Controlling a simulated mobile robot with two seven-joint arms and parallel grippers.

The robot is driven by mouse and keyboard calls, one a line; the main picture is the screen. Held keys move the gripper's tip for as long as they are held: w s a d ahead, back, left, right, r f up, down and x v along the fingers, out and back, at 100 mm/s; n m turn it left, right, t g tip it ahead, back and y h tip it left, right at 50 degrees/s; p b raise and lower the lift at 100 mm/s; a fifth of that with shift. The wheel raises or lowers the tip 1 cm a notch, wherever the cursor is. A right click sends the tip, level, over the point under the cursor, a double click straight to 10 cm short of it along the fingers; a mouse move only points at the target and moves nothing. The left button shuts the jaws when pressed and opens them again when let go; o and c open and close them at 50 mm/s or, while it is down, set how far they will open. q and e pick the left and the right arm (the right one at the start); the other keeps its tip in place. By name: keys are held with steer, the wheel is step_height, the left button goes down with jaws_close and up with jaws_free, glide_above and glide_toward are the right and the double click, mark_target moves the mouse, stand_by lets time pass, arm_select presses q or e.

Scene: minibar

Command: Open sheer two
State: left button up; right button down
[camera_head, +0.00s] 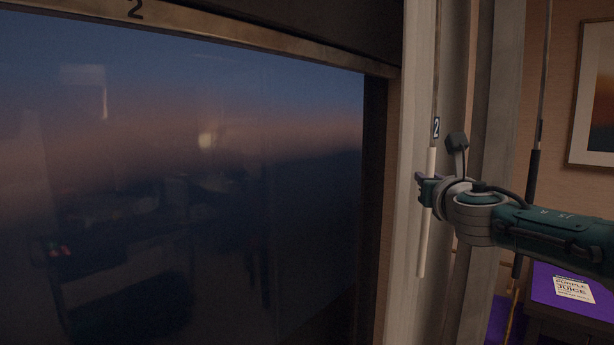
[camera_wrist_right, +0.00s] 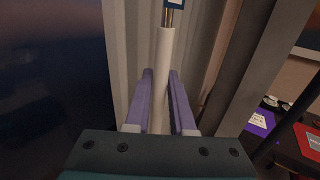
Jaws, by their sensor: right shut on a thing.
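The sheer curtain (camera_head: 406,150) hangs in pale folds at the right edge of the window marked 2. A white wand (camera_head: 425,240) with a small tag reading 2 (camera_head: 436,127) above it hangs in front of the folds. My right gripper (camera_head: 424,190) is shut on the white wand, and the wand stays nearly upright. In the right wrist view, the wand (camera_wrist_right: 164,60) runs between the two purple fingers (camera_wrist_right: 161,103). The sheer's folds also show in the wrist view (camera_wrist_right: 133,45). My left gripper is not in view.
The dark window glass (camera_head: 190,180) fills the left side, under a frame marked 2. A second wand with a dark handle (camera_head: 533,180) hangs to the right. A purple surface with a juice card (camera_head: 573,289) is at the lower right. A framed picture (camera_head: 592,95) is on the wall.

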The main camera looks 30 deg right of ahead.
steer(key=c, duration=1.2)
jaws_free()
steer(key=shift+d+f, duration=0.2)
steer(key=shift+d, duration=0.05)
steer(key=shift+o, duration=0.7)
steer(key=shift+r, duration=0.1)
steer(key=p+v, duration=0.2)
steer(key=v, duration=0.8)
